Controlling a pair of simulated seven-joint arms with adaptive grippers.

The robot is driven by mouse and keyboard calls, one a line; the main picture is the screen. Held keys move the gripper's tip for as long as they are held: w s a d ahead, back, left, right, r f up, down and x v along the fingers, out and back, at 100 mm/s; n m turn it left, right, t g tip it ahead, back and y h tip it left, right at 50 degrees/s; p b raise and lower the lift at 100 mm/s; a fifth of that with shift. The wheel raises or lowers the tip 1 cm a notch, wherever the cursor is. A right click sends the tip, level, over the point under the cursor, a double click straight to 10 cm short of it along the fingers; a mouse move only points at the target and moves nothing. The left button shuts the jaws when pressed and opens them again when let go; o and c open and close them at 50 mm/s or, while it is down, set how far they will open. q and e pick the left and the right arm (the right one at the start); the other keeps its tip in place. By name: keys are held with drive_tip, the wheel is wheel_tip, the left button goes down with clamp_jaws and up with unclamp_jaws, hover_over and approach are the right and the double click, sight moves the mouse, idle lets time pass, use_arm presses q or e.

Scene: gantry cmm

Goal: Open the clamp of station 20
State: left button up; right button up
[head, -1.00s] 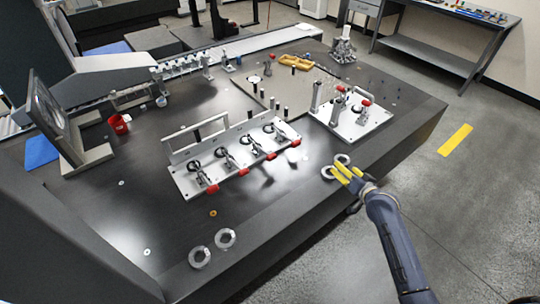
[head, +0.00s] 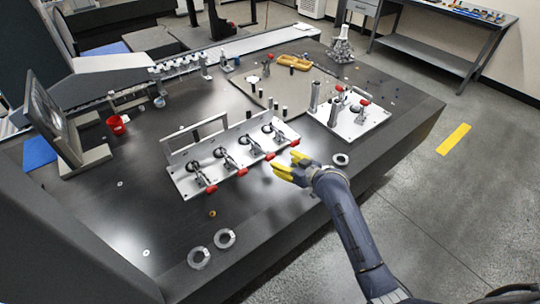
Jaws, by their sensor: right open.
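A silver fixture plate (head: 185,186) with several toggle clamps stands in the middle of the table. Each clamp has a red-tipped handle pointing to the plate's front edge: the leftmost (head: 211,188), then two in the middle (head: 241,172) (head: 269,156), and the rightmost (head: 294,142). No station number is readable, so I cannot tell which clamp is station 20. My right gripper (head: 284,167) has yellow fingers, is open and empty, and is just in front of the two right-hand handles. I cannot tell whether it touches one. My left gripper is not in view.
A second silver plate (head: 370,124) with red-handled clamps stands at right. A metal ring (head: 341,159) lies right of my right gripper; two more rings (head: 199,258) (head: 225,238) lie at the front left. A red cup (head: 117,125) stands at left. The table's front left is mostly clear.

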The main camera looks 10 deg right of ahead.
sight(271, 155)
drive_tip(key=x, duration=0.9)
drive_tip(key=shift+w+a, duration=0.25)
drive_tip(key=shift+w, duration=0.05)
clamp_jaws()
